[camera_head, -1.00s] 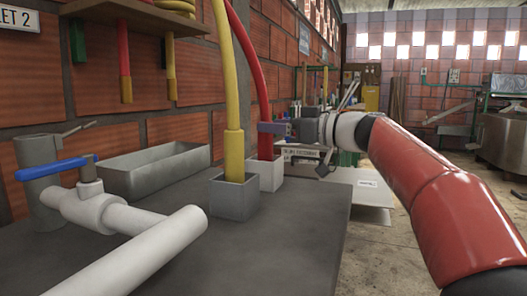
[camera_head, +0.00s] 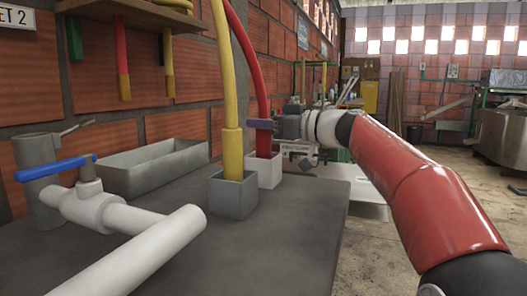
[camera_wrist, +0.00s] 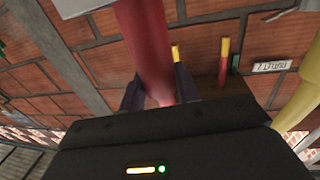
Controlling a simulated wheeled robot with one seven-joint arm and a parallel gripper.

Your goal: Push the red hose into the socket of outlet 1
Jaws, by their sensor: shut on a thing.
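The red hose (camera_head: 256,75) hangs down from the top in the head view. Its lower end meets the opening of a small white square box (camera_head: 269,173), and how deep it sits is hidden. My gripper (camera_head: 264,124) is shut on the red hose just above this box, reaching in from the right. In the wrist view the red hose (camera_wrist: 146,45) passes between the two dark fingers (camera_wrist: 158,92). No label for outlet 1 is readable.
A yellow hose (camera_head: 232,150) stands in a grey square box (camera_head: 234,198) close in front and left. A white pipe with a blue-handled valve (camera_head: 55,168) and a grey trough (camera_head: 155,170) are on the grey surface. A brick wall (camera_head: 185,130) is behind.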

